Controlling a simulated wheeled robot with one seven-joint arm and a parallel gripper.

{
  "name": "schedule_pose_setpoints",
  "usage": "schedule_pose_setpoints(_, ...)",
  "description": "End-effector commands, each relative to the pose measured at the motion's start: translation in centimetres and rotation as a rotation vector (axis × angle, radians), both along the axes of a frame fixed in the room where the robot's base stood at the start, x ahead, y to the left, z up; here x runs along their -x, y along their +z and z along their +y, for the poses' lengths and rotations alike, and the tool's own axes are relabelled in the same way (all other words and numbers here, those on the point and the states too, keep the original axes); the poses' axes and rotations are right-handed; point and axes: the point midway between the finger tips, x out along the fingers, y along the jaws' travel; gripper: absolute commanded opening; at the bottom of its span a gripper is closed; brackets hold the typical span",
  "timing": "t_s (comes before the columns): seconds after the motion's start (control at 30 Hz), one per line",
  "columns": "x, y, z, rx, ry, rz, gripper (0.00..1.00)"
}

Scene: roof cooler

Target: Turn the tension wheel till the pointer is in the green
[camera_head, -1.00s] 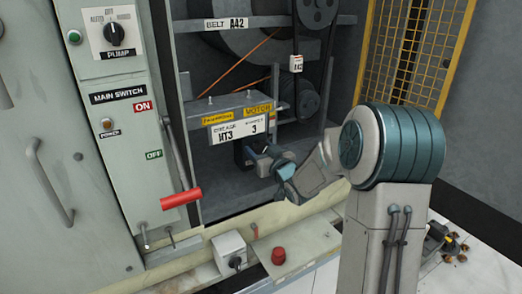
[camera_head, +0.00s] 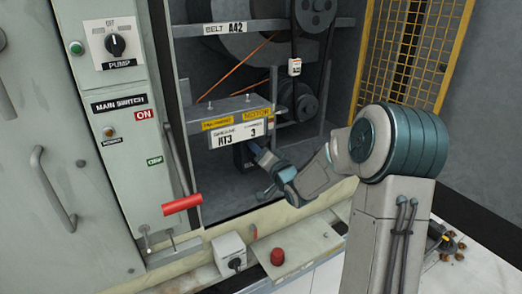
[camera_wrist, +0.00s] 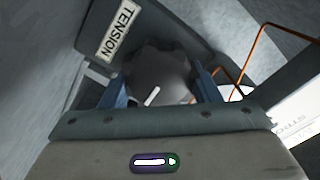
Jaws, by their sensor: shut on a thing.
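The tension wheel (camera_wrist: 165,70) is a dark grey scalloped knob with a white mark on its face, in the wrist view. A TENSION label (camera_wrist: 118,30) is on the plate beside it. My gripper (camera_wrist: 162,88) has its two blue fingers on either side of the wheel and is shut on it. In the head view my gripper (camera_head: 258,160) reaches in under the motor bracket. The wheel is mostly hidden there, in a dark patch by the fingers. I cannot make out the pointer or its green zone in either view.
The bracket (camera_head: 222,112) with yellow labels is just above my gripper. Behind it are the orange belt (camera_head: 240,65) and pulleys. A red-handled lever (camera_head: 182,205) stands to the left, and a red button (camera_head: 277,256) is on the ledge below. A yellow mesh guard (camera_head: 425,60) is at right.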

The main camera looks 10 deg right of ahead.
Motion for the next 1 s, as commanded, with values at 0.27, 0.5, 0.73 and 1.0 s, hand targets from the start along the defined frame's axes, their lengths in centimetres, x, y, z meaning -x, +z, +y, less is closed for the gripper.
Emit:
schedule_pose_setpoints(0.27,-0.03,0.03,-0.22,-0.253,-0.002,0.083,0.33)
schedule_pose_setpoints(0.5,-0.05,-0.06,-0.29,-0.469,-0.004,0.153,0.33)
schedule_pose_setpoints(0.73,-0.06,-0.2,-0.33,-0.678,-0.004,0.221,0.33)
schedule_pose_setpoints(1.0,-0.04,-0.36,-0.32,-0.922,-0.004,0.299,0.33)
